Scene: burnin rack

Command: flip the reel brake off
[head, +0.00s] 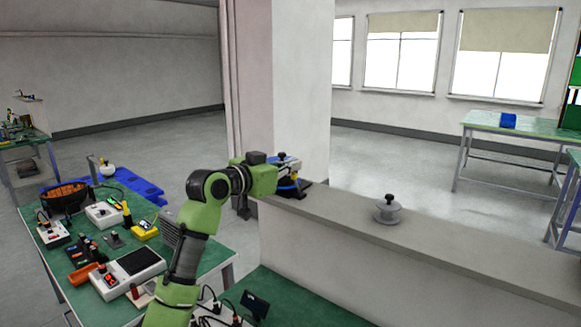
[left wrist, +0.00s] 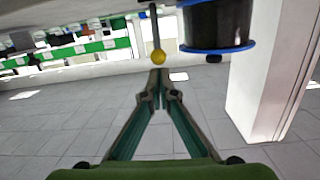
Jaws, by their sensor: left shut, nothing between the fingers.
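The reel (head: 289,164) stands on the ledge beside the pillar, partly hidden behind my left gripper. In the left wrist view the reel (left wrist: 216,25) shows as a dark drum with a blue rim. Next to it is a thin grey brake lever with a yellow ball tip (left wrist: 158,57). My left gripper (left wrist: 159,74) is shut and empty, its fingertips close to the yellow ball; I cannot tell whether they touch it. In the head view my left gripper (head: 286,184) is beside the reel. My right gripper is not in view.
A grey spool with a dark knob (head: 388,210) stands farther right on the ledge (head: 440,250). A green bench (head: 205,258) at the left holds meters, a brown bowl (head: 64,196) and small tools. The pillar (head: 290,90) rises close behind the reel.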

